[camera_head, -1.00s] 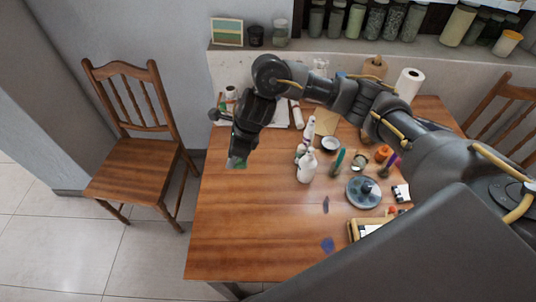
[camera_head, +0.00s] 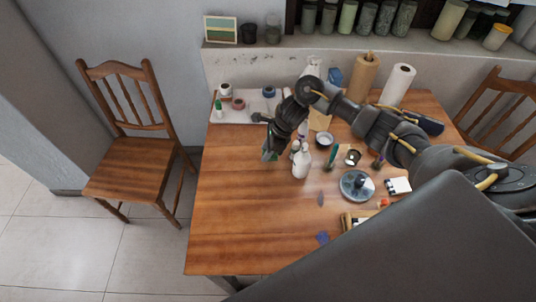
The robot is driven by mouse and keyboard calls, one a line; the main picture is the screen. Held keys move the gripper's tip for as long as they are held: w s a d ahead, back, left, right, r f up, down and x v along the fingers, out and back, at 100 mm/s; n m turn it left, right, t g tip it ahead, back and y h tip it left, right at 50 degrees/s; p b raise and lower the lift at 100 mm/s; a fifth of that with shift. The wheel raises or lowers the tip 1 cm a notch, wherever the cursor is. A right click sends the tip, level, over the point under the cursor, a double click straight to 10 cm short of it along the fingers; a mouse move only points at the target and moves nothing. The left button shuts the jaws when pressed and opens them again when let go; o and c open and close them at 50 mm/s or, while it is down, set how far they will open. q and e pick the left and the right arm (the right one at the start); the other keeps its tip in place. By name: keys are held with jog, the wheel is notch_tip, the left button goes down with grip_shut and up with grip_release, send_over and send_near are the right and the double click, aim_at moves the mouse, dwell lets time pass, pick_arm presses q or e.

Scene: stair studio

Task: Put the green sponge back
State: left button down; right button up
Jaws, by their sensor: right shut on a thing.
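My right gripper (camera_head: 271,146) is over the left-middle part of the wooden table, its arm reaching in from the right. It is shut on the green sponge (camera_head: 267,154), of which only a small green part shows below the dark fingers. The sponge is just left of the white bottles (camera_head: 301,163). I cannot tell how far above the table it is. My left gripper is not in view.
A pale tray (camera_head: 245,116) with small jars lies at the table's back left. A grey round palette (camera_head: 357,186), a small bowl (camera_head: 323,140) and a paper towel roll (camera_head: 398,85) stand to the right. The table's left front (camera_head: 235,230) is clear. A wooden chair (camera_head: 130,165) stands left.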

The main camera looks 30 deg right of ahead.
jog(key=shift+d+f, duration=0.15)
jog(key=shift+f, duration=0.65)
jog(key=shift+d+f, duration=0.1)
jog(key=shift+f, duration=0.9)
jog(key=shift+f, duration=0.25)
jog(key=o, duration=0.9)
jog(key=shift+r, duration=0.1)
jog(key=shift+w+r, duration=0.1)
jog(key=shift+r, duration=0.25)
jog(key=v, duration=1.1)
jog(key=shift+d+r+b, duration=0.15)
jog(key=shift+r+b, duration=0.1)
jog(key=shift+b, duration=0.05)
